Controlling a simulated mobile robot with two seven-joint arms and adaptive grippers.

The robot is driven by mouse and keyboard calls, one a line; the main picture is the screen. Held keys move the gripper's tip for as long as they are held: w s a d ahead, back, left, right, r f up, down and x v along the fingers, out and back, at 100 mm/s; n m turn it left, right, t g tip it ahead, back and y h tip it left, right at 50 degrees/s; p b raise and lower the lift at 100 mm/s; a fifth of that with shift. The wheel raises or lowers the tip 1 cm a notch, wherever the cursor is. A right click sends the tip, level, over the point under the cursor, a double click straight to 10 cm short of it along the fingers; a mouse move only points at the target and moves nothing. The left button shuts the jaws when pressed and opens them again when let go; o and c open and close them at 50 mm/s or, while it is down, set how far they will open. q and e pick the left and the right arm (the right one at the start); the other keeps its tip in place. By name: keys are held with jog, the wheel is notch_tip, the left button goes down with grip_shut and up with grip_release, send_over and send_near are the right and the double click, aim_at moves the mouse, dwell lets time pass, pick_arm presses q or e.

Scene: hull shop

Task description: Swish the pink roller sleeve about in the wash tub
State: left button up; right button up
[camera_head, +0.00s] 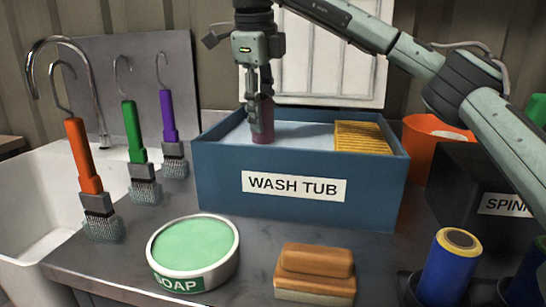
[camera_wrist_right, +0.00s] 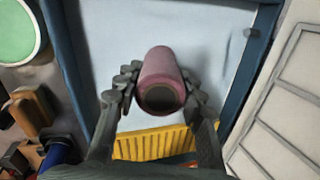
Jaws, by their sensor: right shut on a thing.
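My right gripper (camera_head: 262,118) is shut on the pink roller sleeve (camera_head: 264,133), which stands upright inside the blue wash tub (camera_head: 222,178). The sleeve's lower end is hidden behind the tub's front wall. In the right wrist view, the gripper fingers (camera_wrist_right: 157,100) close around the sleeve (camera_wrist_right: 160,65) from both sides, and its open hollow end faces the camera. Pale water (camera_wrist_right: 110,45) fills the tub around the sleeve. A yellow ribbed board (camera_head: 360,137) stands at the tub's right end. My left gripper is not in view.
A soap dish (camera_head: 193,250) and a wooden-backed brush (camera_head: 315,272) lie before the tub. Orange, green and purple-handled brushes (camera_head: 135,125) hang at left by the white sink (camera_head: 35,200). At right are an orange bucket (camera_head: 420,135), a dark spinner box (camera_head: 480,185) and a blue roller (camera_head: 450,270).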

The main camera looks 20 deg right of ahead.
jog(key=shift+r, duration=3.75)
jog(key=shift+r, duration=2)
